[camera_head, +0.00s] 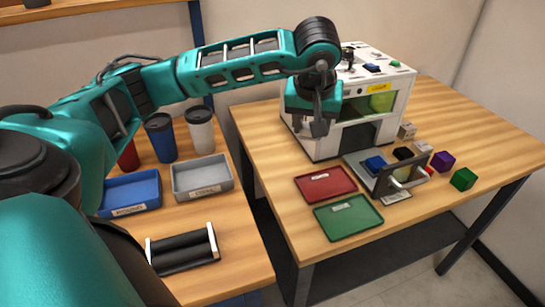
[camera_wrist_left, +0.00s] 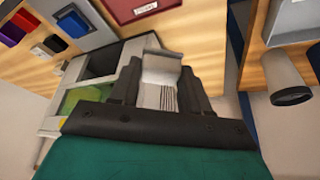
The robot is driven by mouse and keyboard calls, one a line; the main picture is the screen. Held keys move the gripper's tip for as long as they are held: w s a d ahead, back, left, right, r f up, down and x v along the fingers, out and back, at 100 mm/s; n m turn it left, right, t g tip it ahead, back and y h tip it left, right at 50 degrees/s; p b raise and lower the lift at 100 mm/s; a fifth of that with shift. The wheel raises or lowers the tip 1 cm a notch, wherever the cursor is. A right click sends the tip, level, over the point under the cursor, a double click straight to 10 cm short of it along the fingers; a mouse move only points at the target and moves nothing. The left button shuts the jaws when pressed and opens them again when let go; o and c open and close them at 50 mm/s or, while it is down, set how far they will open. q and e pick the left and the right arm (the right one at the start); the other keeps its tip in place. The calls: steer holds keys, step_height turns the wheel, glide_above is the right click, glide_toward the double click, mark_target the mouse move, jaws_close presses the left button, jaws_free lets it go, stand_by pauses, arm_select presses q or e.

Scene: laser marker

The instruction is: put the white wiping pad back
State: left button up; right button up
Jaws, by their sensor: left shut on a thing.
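My left gripper (camera_head: 318,128) hangs in front of the white laser marker machine (camera_head: 352,80), at its left front side. In the left wrist view, the fingers (camera_wrist_left: 158,90) are shut on a pale block that I take for the white wiping pad (camera_wrist_left: 160,68). Its upper part shows pale grey-white, with fine dark lines lower down between the fingers. In the head view I cannot clearly make out the pad at the gripper. The right gripper is not in view.
A red tray (camera_head: 326,183) and a green tray (camera_head: 348,217) lie on the right table. A small fixture (camera_head: 386,172) and coloured cubes stand to their right. The left table holds a blue bin (camera_head: 130,192), a grey bin (camera_head: 202,178), cups and a black roller holder (camera_head: 183,250).

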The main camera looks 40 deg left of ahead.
arm_select(q)
steer(key=w+a+r+n+g+y, duration=0.1)
steer(key=a+r+n+g+y, duration=0.1)
steer(key=a+r+n, duration=0.65)
steer(key=m+b, duration=0.2)
steer(key=b, duration=0.1)
glide_above(273, 156)
steer(key=d, duration=0.1)
steer(key=f, duration=1.6)
steer(key=shift+s+d, duration=0.1)
steer(key=shift+s, duration=0.25)
steer(key=shift+f, duration=0.95)
steer(key=shift+f+b, duration=0.3)
steer(key=shift+f, duration=1.45)
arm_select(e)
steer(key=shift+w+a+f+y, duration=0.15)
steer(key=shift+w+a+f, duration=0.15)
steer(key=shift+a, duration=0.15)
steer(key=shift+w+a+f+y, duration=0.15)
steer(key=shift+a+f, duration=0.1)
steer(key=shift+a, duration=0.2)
arm_select(q)
steer(key=shift+f, duration=0.1)
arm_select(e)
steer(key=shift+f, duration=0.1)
arm_select(q)
steer(key=o, duration=0.9)
steer(key=shift+o, duration=0.2)
